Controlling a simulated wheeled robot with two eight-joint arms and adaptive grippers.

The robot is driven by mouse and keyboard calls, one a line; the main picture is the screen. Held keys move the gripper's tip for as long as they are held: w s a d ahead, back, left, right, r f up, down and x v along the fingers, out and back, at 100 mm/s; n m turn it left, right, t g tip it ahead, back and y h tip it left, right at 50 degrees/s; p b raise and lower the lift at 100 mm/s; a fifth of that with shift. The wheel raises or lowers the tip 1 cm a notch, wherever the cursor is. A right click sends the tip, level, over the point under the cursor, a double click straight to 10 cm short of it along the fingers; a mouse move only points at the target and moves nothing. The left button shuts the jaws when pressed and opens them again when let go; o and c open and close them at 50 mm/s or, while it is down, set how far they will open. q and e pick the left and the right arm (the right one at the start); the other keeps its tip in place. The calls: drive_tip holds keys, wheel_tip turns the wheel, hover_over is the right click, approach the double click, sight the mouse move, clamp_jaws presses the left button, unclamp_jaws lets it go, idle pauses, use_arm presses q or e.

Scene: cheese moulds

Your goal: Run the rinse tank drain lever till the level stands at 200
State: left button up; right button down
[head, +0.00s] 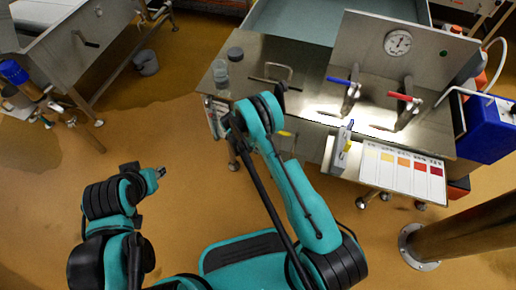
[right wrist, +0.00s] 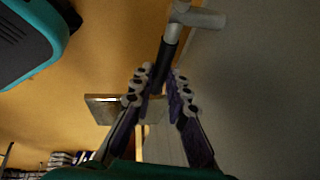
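In the right wrist view a lever with a black grip (right wrist: 166,60) and a pale grey metal fitting (right wrist: 198,17) comes down from the top, beside a large grey surface. The fingers of my right gripper (right wrist: 162,85) stand on either side of the grip, close to it; whether they press on it I cannot tell. In the head view my right gripper is hidden behind its forearm, near the left end of the steel bench. My left gripper (head: 160,173) hangs over the floor, away from everything. No readable level scale or 200 mark shows.
The steel bench (head: 310,85) carries a dial gauge (head: 398,42), a blue-handled lever (head: 343,81) and a red-handled lever (head: 404,97). A colour chart (head: 403,187) hangs at its front. A steel post (head: 470,227) stands right.

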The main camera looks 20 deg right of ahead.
drive_tip(key=shift+w+a+r+g+h, duration=0.2)
drive_tip(key=shift+a+r+g+h, duration=0.25)
drive_tip(key=shift+h, duration=0.45)
drive_tip(key=shift+w+a+r+g+h, duration=0.15)
drive_tip(key=shift+r+g+h, duration=0.5)
drive_tip(key=shift+h, duration=0.25)
drive_tip(key=c, duration=1.5)
unclamp_jaws()
wheel_tip(320, 180, up, 10)
drive_tip(key=shift+c, duration=0.3)
